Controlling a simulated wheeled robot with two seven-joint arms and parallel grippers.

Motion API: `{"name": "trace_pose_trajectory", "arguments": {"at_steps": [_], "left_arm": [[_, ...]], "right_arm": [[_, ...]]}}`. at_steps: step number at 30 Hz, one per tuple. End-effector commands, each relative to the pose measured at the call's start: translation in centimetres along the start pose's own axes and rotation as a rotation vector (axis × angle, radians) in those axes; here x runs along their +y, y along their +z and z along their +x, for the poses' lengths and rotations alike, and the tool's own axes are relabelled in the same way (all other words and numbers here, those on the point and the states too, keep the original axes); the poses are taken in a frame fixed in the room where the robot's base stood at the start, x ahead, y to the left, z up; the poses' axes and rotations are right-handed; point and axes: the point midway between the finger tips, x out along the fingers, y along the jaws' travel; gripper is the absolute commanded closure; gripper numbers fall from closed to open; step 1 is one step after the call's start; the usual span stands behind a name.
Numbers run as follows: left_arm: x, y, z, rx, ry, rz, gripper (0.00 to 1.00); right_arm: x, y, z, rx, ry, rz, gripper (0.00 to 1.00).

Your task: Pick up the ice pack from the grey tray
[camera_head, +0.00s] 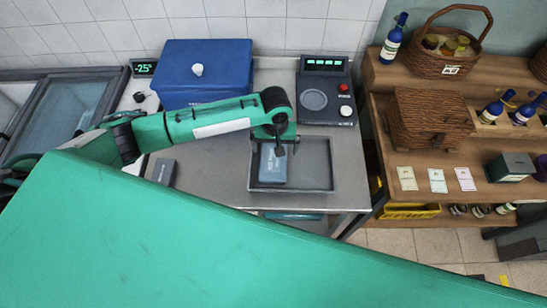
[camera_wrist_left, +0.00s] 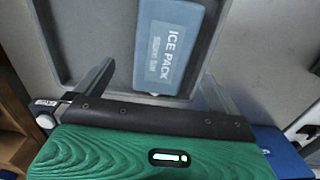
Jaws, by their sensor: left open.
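The ice pack (camera_head: 272,167) is a flat blue-grey slab lying in the grey tray (camera_head: 320,168) on the metal table. In the left wrist view the ice pack (camera_wrist_left: 172,40) shows its white lettering, and the tray (camera_wrist_left: 68,40) spreads around it. My left gripper (camera_head: 280,150) points down over the tray, above the ice pack's far part, and hides some of it. In the left wrist view the left gripper (camera_wrist_left: 155,80) is open, its fingers to either side of the pack's near end, with nothing held. Whether the fingers are level with it, I cannot tell. My right gripper is not seen.
A blue cooler box (camera_head: 205,70) stands behind my left arm. A dark panel with a round plate (camera_head: 314,98) is behind the tray. A small grey block (camera_head: 164,171) lies left on the table. Wooden shelves (camera_head: 455,185) with bottles and baskets stand at right.

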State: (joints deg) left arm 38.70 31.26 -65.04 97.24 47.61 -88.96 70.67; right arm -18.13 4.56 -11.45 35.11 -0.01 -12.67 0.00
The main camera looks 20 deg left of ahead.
Motion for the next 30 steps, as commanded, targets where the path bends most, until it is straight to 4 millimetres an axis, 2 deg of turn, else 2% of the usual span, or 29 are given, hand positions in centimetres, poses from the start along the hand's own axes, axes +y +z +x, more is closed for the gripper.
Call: {"name": "trace_pose_trajectory", "arguments": {"at_steps": [5, 11, 18, 26, 30], "left_arm": [[-0.1, 0.0, 1.1, 0.001, -0.001, 0.001, 0.0], [-0.5, 0.0, 3.1, -0.001, -0.004, 0.0, 0.0], [-0.5, 0.0, 5.9, 0.0, -0.001, 0.001, 0.0], [-0.5, 0.0, 6.3, 0.002, 0.0, 0.002, 0.0], [-0.5, 0.0, 6.2, 0.002, 0.0, 0.002, 0.26]], "right_arm": [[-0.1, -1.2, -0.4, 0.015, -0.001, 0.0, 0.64], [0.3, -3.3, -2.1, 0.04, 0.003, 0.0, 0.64], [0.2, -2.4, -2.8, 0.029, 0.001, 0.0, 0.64], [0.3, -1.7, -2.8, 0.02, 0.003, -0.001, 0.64], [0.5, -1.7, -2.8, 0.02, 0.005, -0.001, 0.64]]}}
